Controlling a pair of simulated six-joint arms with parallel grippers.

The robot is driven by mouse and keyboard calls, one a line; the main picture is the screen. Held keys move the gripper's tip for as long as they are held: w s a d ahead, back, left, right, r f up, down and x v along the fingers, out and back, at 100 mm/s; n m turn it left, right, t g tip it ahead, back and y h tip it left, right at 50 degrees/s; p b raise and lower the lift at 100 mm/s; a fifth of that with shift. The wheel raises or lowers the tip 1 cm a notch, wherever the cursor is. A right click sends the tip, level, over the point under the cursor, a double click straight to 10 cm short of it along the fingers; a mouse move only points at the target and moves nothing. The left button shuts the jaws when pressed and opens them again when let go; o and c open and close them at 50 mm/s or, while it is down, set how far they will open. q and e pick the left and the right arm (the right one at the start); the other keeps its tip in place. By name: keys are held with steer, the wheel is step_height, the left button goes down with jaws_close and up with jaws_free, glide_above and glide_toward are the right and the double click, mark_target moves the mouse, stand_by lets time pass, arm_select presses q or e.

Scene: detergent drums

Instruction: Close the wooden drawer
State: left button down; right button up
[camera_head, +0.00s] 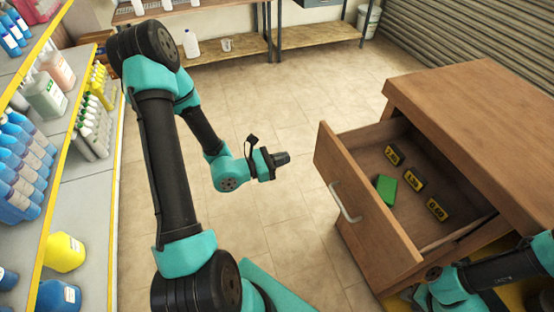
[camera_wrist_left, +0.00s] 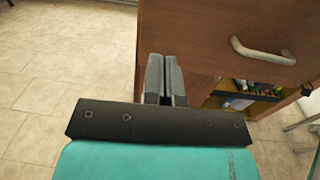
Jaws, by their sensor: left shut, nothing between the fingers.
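The wooden drawer (camera_head: 365,205) is pulled well out of the brown wooden cabinet (camera_head: 490,110). A pale bar handle (camera_head: 345,203) is on its front panel; the handle also shows in the left wrist view (camera_wrist_left: 262,52). Inside lie a green block (camera_head: 386,189) and several small dark boxes with yellow labels (camera_head: 415,180). My left gripper (camera_head: 284,158) is shut and empty, left of the drawer front and apart from it in the head view. Its closed fingers (camera_wrist_left: 166,82) show against the drawer front in the left wrist view. My right arm is at the bottom right; its fingertips are not visible.
Shelves with bottles (camera_head: 60,150) stand along the left. A bench with a white jug (camera_head: 191,45) is at the back, and a white bucket (camera_head: 368,20) is at the back right. The tiled floor (camera_head: 290,100) between shelves and cabinet is clear.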

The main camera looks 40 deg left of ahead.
mark_target(319, 148)
arm_select(q)
steer(key=x, duration=1)
steer(key=shift+d, duration=0.1)
steer(key=shift+w, duration=0.15)
